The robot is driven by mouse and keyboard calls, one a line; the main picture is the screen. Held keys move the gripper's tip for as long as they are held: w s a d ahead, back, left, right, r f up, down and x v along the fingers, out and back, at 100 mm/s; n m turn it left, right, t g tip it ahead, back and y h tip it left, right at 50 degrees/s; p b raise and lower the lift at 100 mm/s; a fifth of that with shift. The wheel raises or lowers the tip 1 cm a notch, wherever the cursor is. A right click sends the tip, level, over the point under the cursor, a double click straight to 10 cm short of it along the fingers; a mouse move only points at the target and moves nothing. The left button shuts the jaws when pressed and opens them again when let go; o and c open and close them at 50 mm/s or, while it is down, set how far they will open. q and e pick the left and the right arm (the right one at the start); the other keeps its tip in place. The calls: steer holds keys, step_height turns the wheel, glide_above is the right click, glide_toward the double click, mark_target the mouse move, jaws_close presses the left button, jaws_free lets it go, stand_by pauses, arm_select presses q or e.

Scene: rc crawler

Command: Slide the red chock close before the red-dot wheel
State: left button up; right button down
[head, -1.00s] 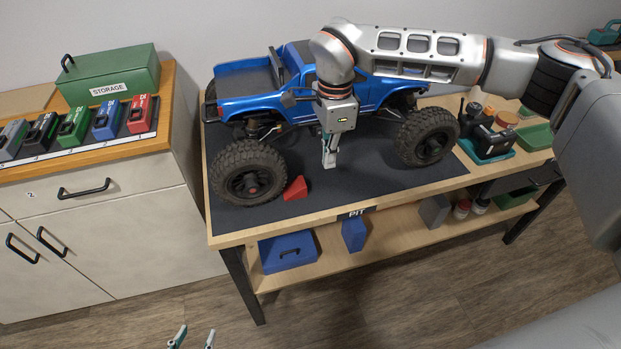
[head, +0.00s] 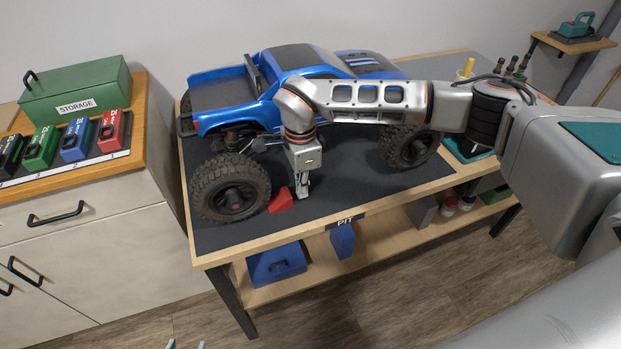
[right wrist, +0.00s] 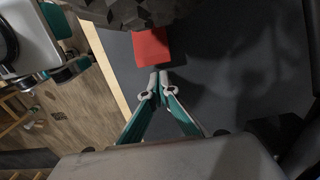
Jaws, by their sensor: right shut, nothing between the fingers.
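My right gripper (head: 304,195) is shut and empty, low over the mat, right beside the chock's right side. In the right wrist view its closed tips (right wrist: 159,71) are at the chock's (right wrist: 152,46) near edge, and the wheel tread (right wrist: 135,12) is just beyond the chock. My left gripper (head: 186,345) shows only its parted tips at the bottom edge.
The other near wheel (head: 410,147) stands to the right on the mat. The bench's front edge has a PIT label (head: 345,222). A cabinet with a green storage box (head: 75,92) is at left.

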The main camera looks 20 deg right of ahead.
mark_target(288, 193)
steer(key=shift+s+a, duration=0.1)
steer(key=shift+a, duration=0.7)
steer(key=shift+a+r, duration=0.1)
steer(key=shift+a, duration=1)
steer(key=shift+d+p, duration=0.2)
steer(key=shift+p, duration=0.1)
